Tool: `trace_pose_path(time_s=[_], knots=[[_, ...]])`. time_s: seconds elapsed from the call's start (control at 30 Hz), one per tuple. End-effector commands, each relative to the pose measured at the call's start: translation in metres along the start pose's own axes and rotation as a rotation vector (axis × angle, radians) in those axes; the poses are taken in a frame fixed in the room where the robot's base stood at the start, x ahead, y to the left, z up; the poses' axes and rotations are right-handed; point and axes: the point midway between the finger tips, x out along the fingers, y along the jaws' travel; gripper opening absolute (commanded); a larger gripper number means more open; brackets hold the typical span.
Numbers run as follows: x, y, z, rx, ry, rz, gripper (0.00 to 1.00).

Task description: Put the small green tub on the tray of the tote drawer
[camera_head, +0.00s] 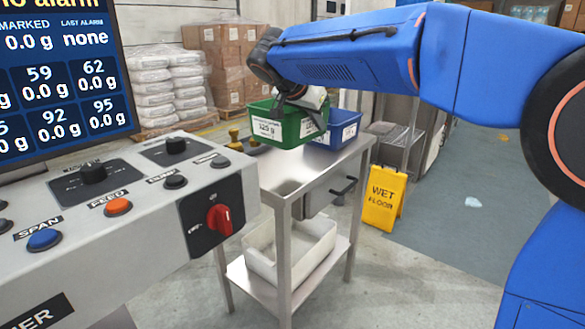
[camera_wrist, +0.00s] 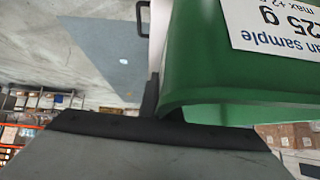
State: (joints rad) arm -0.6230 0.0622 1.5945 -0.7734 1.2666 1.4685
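The small green tub (camera_head: 268,127) has a white label reading 125 g. It appears over the steel table (camera_head: 318,168) in the head view; I cannot tell whether its base touches the top. My gripper (camera_head: 291,106) is at the tub's upper rim and looks shut on it; the fingertips are partly hidden. In the wrist view the tub's green wall (camera_wrist: 205,60) fills the upper right, label upside down, beside a dark finger (camera_wrist: 149,98). A drawer with a dark handle (camera_head: 345,187) sits under the tabletop. A pale open tray (camera_head: 262,262) rests on the lower shelf.
A blue tub (camera_head: 349,132) stands right behind the green one. Brass-coloured weights (camera_head: 234,136) are at the table's left. A control console (camera_head: 130,220) is close at left. A yellow wet-floor sign (camera_head: 382,198) stands right of the table.

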Motion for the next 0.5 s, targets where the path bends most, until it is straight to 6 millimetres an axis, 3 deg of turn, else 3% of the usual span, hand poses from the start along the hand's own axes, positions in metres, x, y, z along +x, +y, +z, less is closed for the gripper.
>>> trace_pose_path(time_s=[0.5], knots=[[0.037,0.003,0.037,0.000,0.000,0.000,0.00]])
